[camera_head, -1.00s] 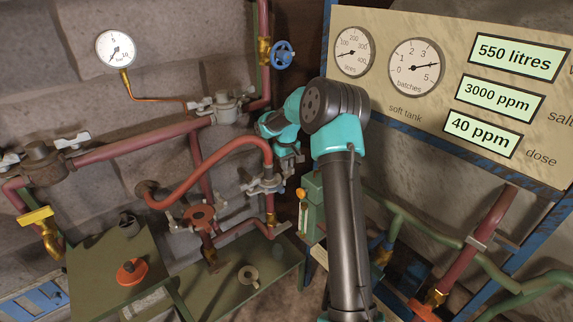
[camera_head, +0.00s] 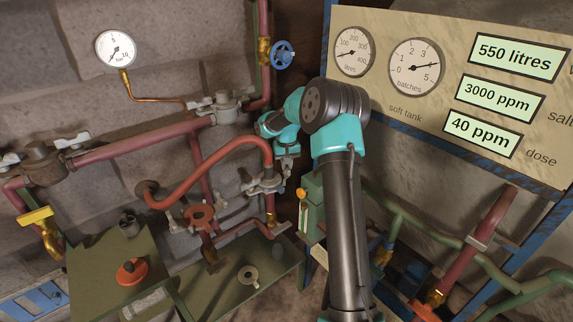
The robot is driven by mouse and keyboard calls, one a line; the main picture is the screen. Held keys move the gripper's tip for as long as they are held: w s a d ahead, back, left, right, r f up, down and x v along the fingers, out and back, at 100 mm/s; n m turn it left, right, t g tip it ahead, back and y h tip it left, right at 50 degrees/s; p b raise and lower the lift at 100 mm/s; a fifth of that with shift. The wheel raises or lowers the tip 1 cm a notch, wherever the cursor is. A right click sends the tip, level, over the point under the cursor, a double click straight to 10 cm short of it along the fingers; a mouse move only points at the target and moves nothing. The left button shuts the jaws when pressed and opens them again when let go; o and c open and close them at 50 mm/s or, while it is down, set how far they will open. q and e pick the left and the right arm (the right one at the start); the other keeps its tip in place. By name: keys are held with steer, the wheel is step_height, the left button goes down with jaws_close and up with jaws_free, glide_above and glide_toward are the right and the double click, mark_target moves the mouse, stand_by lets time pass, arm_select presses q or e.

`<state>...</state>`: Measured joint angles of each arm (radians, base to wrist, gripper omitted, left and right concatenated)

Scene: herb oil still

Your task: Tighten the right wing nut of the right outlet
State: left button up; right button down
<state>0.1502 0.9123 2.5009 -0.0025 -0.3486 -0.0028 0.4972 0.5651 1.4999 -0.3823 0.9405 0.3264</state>
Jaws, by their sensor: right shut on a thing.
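The right outlet (camera_head: 263,184) is a grey flange joint at the lower end of the curved red pipe. A grey wing nut (camera_head: 248,188) shows on its left side. My right gripper (camera_head: 285,169) comes down onto the flange's right side from above. It is shut on the right wing nut, which is mostly hidden by the jaws and wrist. My left gripper is not in view.
The curved red pipe (camera_head: 213,163) runs just left of my gripper. A blue handwheel valve (camera_head: 283,54) is above it. A green box (camera_head: 312,204) stands close on the right. The gauge panel (camera_head: 430,112) fills the upper right.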

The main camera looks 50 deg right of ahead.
steer(key=m, duration=0.6)
steer(key=shift+m, duration=0.3)
steer(key=m, duration=0.6)
steer(key=shift+m, duration=0.3)
steer(key=c, duration=1.1)
jaws_free()
step_height(320, 180, up, 12)
steer(key=shift+r, duration=0.1)
